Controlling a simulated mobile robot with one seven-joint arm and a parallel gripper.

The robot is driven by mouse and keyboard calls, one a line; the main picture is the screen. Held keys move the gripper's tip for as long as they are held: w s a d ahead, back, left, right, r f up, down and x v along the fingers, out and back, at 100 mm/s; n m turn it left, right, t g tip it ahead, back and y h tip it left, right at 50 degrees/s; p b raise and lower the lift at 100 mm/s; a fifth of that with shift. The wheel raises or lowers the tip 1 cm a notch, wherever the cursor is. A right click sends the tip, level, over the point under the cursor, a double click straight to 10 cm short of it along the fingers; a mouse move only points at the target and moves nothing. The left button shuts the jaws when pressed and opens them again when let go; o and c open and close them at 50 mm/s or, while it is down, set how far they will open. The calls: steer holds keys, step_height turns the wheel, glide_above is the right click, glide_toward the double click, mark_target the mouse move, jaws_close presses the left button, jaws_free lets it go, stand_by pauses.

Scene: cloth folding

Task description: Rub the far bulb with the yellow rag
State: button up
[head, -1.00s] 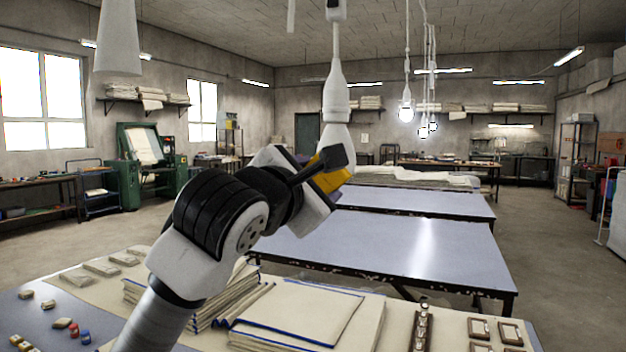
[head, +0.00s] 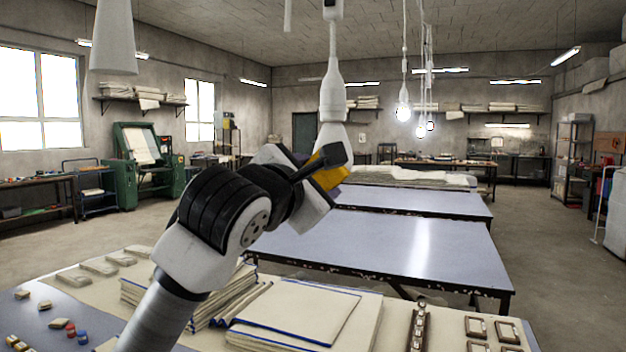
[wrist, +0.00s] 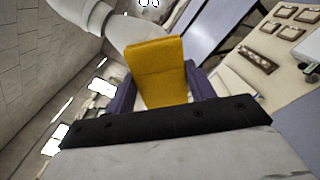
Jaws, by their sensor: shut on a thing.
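The yellow rag (head: 331,176) is held in my gripper (head: 322,170). In the wrist view the rag (wrist: 158,72) stands as a flat yellow pad between the two purple fingers (wrist: 160,88), which are shut on it. A white, unlit hanging bulb (head: 332,134) widens downward just behind the rag; its lower end is hidden by my gripper and the rag. In the wrist view the white bulb (wrist: 130,30) meets the rag's top edge in the picture. I cannot tell for sure whether they touch. Another white hanging shape (head: 112,40), perhaps the near bulb, is at upper left.
Lit bulbs (head: 403,112) hang farther back on thin cords. Below my arm, a table holds stacked cloths with blue edges (head: 295,312), small blocks and frames (head: 478,326). Long blue-grey tables (head: 400,250) stand beyond, their tops largely clear.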

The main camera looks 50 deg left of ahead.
mark_target(316, 154)
steer(key=shift+w+a, duration=0.2)
steer(key=shift+w, duration=0.3)
steer(key=shift+s+r+p, duration=0.15)
steer(key=shift+r+p, duration=0.8)
steer(key=shift+r, duration=1.1)
steer(key=shift+f, duration=0.1)
steer(key=shift+f+b, duration=0.1)
steer(key=shift+b, duration=0.35)
step_height(316, 154, down, 4)
steer(key=b, duration=0.4)
steer(key=shift+b+v, duration=1.05)
steer(key=shift+v, duration=1.8)
